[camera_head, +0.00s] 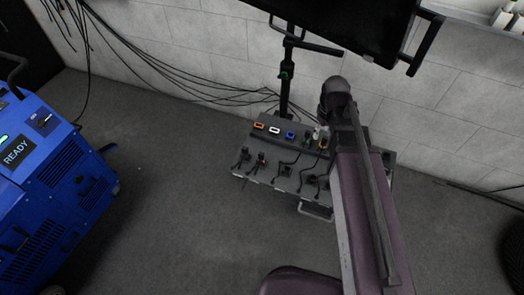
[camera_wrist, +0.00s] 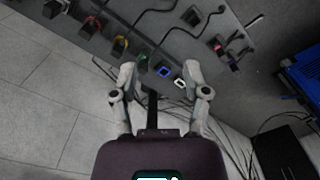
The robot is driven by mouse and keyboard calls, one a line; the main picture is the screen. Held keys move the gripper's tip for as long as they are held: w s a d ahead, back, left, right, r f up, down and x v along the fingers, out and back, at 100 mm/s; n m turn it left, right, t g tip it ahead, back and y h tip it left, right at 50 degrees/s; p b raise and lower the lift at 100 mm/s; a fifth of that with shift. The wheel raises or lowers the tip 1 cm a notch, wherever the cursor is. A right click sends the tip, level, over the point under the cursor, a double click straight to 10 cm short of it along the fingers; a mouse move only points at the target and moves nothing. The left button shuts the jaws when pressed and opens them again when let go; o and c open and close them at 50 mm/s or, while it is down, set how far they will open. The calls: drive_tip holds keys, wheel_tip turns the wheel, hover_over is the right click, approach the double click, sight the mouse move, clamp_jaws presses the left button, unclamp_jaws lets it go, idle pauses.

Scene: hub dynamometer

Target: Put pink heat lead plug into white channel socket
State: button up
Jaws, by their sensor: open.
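The white channel socket (camera_head: 274,130) is an empty white-rimmed slot on the grey panel, between the orange and blue sockets. In the wrist view it (camera_wrist: 180,83) shows between my fingers, close to the right one. A black plug with a small pinkish-red mark (camera_head: 262,158) stands on the lower front ledge; it looks like the pink heat lead plug, and in the wrist view it (camera_wrist: 218,46) is beyond my right finger. My gripper (camera_wrist: 161,72) is open and empty, pointing at the panel. In the head view my arm hides most of it.
The blue socket (camera_head: 290,135) looks empty. An orange socket (camera_head: 258,126) is at the panel's left end. Other dark plugs (camera_head: 285,170) with black cables line the ledge. A stand pole (camera_head: 286,80) rises behind. A blue machine (camera_head: 45,190) is at left, with clear floor between.

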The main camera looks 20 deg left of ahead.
drive_tip(key=w+a+f+n+b, duration=0.1)
drive_tip(key=a+f+n+b, duration=0.4)
drive_tip(key=a+f+b, duration=0.45)
drive_tip(key=n+b, duration=0.3)
drive_tip(key=n, duration=0.1)
hover_over(262, 153)
drive_tip(key=f, duration=0.4)
drive_tip(key=shift+d, duration=0.4)
drive_tip(key=shift+s+a+f, duration=0.1)
drive_tip(key=shift+a+f, duration=0.05)
drive_tip(key=shift+a, duration=0.35)
drive_tip(key=shift+f, duration=0.15)
wheel_tip(262, 153, down, 9)
drive_tip(key=b, duration=0.8)
drive_tip(key=shift+b, duration=0.4)
clamp_jaws()
